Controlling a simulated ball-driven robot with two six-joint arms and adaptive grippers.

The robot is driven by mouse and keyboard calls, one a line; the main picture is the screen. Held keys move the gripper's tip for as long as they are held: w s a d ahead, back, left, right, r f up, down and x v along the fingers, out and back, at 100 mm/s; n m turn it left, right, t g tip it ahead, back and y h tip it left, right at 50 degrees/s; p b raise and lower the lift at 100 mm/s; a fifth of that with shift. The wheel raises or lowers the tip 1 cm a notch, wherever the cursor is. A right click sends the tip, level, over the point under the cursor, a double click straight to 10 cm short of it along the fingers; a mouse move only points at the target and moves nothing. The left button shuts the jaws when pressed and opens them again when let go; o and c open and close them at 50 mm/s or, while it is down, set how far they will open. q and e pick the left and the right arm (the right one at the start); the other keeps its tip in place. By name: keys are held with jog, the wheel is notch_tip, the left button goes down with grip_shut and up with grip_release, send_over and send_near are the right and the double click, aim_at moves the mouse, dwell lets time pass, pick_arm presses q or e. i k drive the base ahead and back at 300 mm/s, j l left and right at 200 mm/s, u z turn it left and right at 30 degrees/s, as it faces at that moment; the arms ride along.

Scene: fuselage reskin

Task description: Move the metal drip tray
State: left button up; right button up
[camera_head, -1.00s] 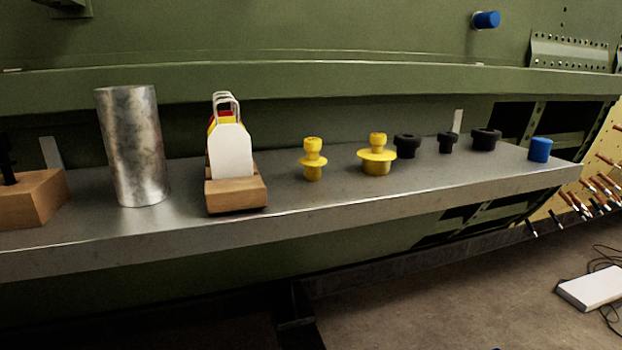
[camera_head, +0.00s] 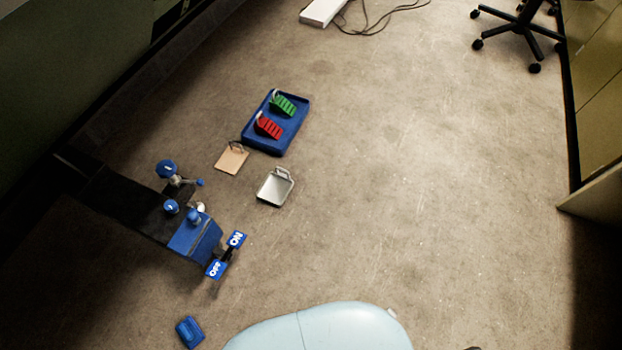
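A small metal tray (camera_head: 274,189) with a raised rim and a handle at its upper right lies on the floor, left of the middle of the view. It looks empty. It stands apart from the things around it. Neither of my grippers shows in the head view.
A blue tray (camera_head: 251,140) holding a green and a red ribbed piece lies beyond it, with a tan clipboard-like plate (camera_head: 231,158) beside. A valve unit (camera_head: 191,236) with ON/OFF tags stands left. A blue block (camera_head: 189,332) lies lower left. Floor to the right is clear.

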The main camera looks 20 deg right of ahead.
aim_at(275, 188)
jog(key=i+l+u, duration=0.25)
jog(key=u, duration=0.25)
jog(key=i+l+u, duration=0.2)
jog(key=l+u, duration=0.3)
jog(key=i+l, duration=0.15)
jog(key=l, duration=0.25)
jog(key=i+l+u, duration=0.1)
jog(key=l, duration=0.25)
jog(key=i+l, duration=0.15)
jog(key=l, duration=0.25)
